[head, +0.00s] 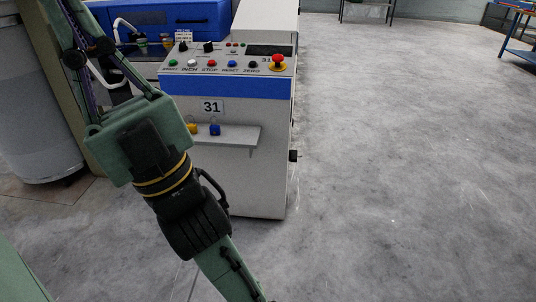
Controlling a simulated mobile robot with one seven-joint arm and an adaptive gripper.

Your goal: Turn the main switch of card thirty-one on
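Card thirty-one's grey and white console (251,185) stands at the centre, with a "31" plate (211,107) on its front. A black knob (294,155) sticks out of its right side, seen edge-on; I cannot read its position or confirm it is the main switch. The sloping top panel (225,55) has two black knobs (208,46), a row of labelled buttons, a dark display (268,50) and a red mushroom button (277,59). My gripper is out of view.
A small shelf (236,137) on the console front holds a blue padlock-like item (215,129) and a yellow one (193,128). A tall grey can (40,125) stands at left. Open floor (400,170) lies right of the console; a blue table (520,53) stands far right.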

